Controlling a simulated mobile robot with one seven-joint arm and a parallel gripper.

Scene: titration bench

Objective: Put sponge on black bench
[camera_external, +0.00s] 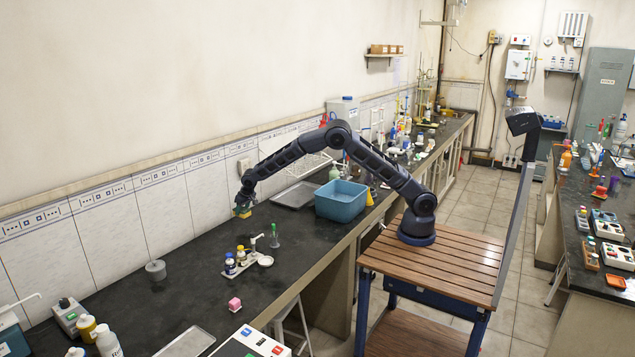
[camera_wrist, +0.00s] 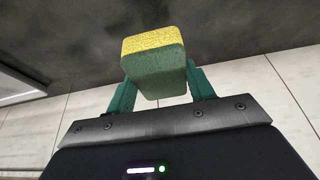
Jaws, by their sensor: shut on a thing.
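The sponge (camera_wrist: 155,65), yellow on one face and green on the other, is held between the two green fingers of my gripper (camera_wrist: 158,88) in the wrist view. In the external view the sponge (camera_external: 244,211) is a small yellow patch under my gripper (camera_external: 243,207), near the tiled wall. The black bench (camera_external: 205,272) runs along that wall. The sponge appears above the bench top; the exact gap is hard to tell.
A blue basin (camera_external: 341,207) and a grey tray (camera_external: 296,195) stand right of my gripper.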

